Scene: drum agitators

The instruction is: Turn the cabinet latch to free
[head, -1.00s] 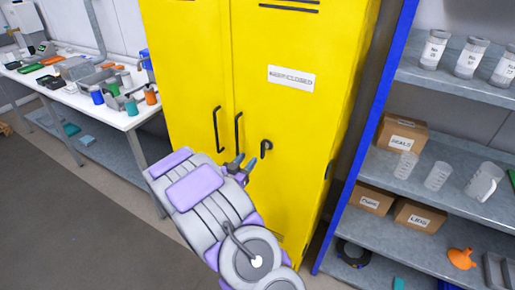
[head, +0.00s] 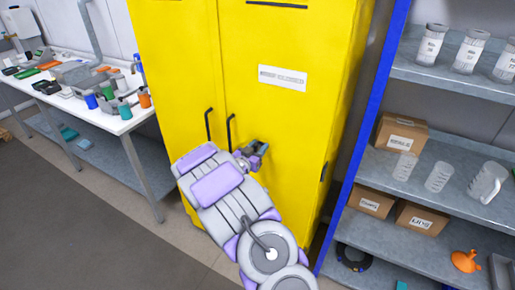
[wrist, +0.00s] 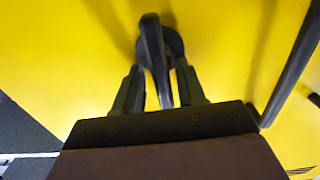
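The yellow cabinet (head: 285,110) stands in the middle of the head view with its doors shut. Its dark latch (wrist: 154,42) shows at the top centre of the wrist view: a round base with a lever pointing down toward me. My gripper (wrist: 159,68) is open, with one finger on each side of the lever. Small gaps seem to show between the lever and the fingers; I cannot tell whether either touches. In the head view my gripper (head: 256,150) is at the right door and largely hides the latch.
Two dark door handles (head: 230,132) are just left of my gripper; a dark bar also crosses the upper right of the wrist view. A blue-framed shelf (head: 440,90) with jars and boxes stands right. A cluttered white table (head: 115,122) stands left.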

